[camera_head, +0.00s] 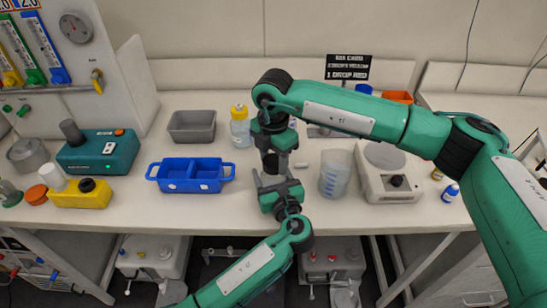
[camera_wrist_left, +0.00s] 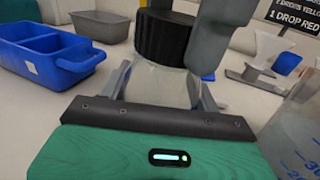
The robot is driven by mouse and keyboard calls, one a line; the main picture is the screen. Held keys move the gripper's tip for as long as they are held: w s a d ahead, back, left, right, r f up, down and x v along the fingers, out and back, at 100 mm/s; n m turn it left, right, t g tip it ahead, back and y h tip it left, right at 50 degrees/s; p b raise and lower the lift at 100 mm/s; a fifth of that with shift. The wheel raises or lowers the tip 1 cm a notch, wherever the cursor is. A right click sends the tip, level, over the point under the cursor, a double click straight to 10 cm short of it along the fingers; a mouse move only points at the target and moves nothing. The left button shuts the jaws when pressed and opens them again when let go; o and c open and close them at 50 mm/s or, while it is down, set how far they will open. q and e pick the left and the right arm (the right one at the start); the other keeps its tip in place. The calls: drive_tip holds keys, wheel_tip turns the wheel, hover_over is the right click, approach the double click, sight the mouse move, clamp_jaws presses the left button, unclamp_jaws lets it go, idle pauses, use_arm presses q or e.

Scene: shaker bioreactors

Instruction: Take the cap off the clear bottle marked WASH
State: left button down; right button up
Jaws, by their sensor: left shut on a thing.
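A clear bottle (camera_wrist_left: 155,84) with a ribbed black cap (camera_wrist_left: 163,38) stands upright close in front of the left wrist camera. The cap is on its neck; no WASH marking is readable. My left gripper (camera_wrist_left: 162,92) is shut on the bottle's body, with a finger on each side. In the head view my left gripper (camera_head: 274,182) reaches in from the front, low over the bench. My right gripper (camera_head: 273,148) comes down from above at the cap. One grey finger shows beside the cap in the wrist view; whether the jaws are closed on it is unclear.
A blue two-part tray (camera_head: 191,188) and a grey bin (camera_head: 192,139) stand left of the grippers, with a yellow-capped bottle (camera_head: 240,141) behind. A clear beaker (camera_head: 335,190) and a white balance-like device (camera_head: 386,186) stand close on the right. A black sign (camera_head: 348,68) is behind.

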drive_tip(key=n, duration=0.6)
drive_tip(key=shift+n, duration=0.4)
drive_tip(key=n, duration=0.4)
drive_tip(key=shift+n, duration=0.3)
drive_tip(key=n, duration=0.3)
drive_tip(key=shift+r, duration=0.1)
drive_tip(key=n, duration=0.4)
drive_tip(key=shift+n, duration=0.4)
drive_tip(key=n, duration=0.2)
drive_tip(key=shift+n, duration=0.4)
drive_tip(key=n, duration=2.7)
drive_tip(key=shift+n, duration=0.3)
drive_tip(key=n, duration=0.6)
drive_tip(key=shift+r, duration=0.1)
